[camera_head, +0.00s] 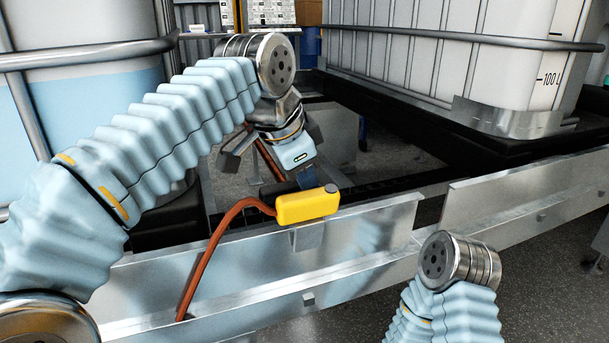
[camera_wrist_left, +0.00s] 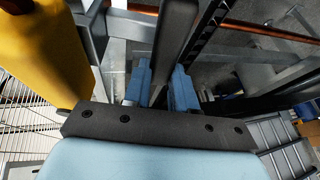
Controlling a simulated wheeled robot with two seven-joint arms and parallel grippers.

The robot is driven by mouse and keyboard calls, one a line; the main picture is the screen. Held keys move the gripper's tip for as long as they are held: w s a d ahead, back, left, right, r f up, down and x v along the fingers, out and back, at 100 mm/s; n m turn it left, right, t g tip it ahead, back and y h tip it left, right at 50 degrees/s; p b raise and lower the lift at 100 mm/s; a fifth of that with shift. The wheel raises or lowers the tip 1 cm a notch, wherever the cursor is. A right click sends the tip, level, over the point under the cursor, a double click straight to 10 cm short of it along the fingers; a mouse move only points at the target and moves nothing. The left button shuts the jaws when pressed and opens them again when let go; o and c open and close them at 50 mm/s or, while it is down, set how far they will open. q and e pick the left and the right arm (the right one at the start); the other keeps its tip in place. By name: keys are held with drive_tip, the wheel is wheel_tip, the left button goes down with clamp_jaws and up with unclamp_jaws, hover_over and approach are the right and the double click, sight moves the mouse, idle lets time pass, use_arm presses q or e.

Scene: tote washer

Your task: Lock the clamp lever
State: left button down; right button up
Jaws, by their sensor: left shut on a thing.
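My left gripper (camera_head: 308,180) reaches down over the metal rail, just behind the yellow box, with its fingers mostly hidden in the head view. In the left wrist view my left gripper (camera_wrist_left: 163,88) has its two blue fingers close on either side of a dark grey bar, which looks like the clamp lever (camera_wrist_left: 177,30). It is shut on this bar. The bar runs away from the fingers towards the top of that view. In the head view I cannot clearly make out the lever. My right gripper is out of view; only part of the right arm shows at lower right.
The yellow box (camera_head: 308,206) with an orange hose (camera_head: 215,240) sits on the metal rail (camera_head: 250,262), close beside my left fingers; it also fills the upper left of the wrist view (camera_wrist_left: 40,50). Caged tanks (camera_head: 80,85) (camera_head: 470,50) stand left and right. Open floor lies at lower right.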

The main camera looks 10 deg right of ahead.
use_arm(q)
drive_tip(key=n, duration=0.2)
drive_tip(key=n+t+p, duration=0.1)
drive_tip(key=n, duration=0.1)
drive_tip(key=shift+w+a+r+y, duration=0.1)
drive_tip(key=shift+w+y, duration=0.2)
drive_tip(key=shift+w, duration=0.05)
drive_tip(key=n, duration=0.1)
drive_tip(key=n+t, duration=0.1)
drive_tip(key=n+p, duration=0.1)
drive_tip(key=shift+w+a+n+t+y, duration=0.3)
drive_tip(key=shift+n+y, duration=0.1)
drive_tip(key=n, duration=0.1)
drive_tip(key=n+y, duration=0.1)
drive_tip(key=n, duration=0.1)
drive_tip(key=shift+w+a+r+n+t+p, duration=0.1)
drive_tip(key=shift+w+a+n+t+p, duration=0.05)
drive_tip(key=shift+a+n+t+p, duration=0.15)
drive_tip(key=shift+w+a+n+y, duration=0.15)
drive_tip(key=shift+n+y, duration=0.25)
drive_tip(key=shift+n, duration=0.4)
drive_tip(key=shift+s+a+n+y, duration=0.15)
drive_tip(key=shift+n+y, duration=0.25)
drive_tip(key=shift+n, duration=0.4)
drive_tip(key=shift+w, duration=0.1)
drive_tip(key=c, duration=0.9)
unclamp_jaws()
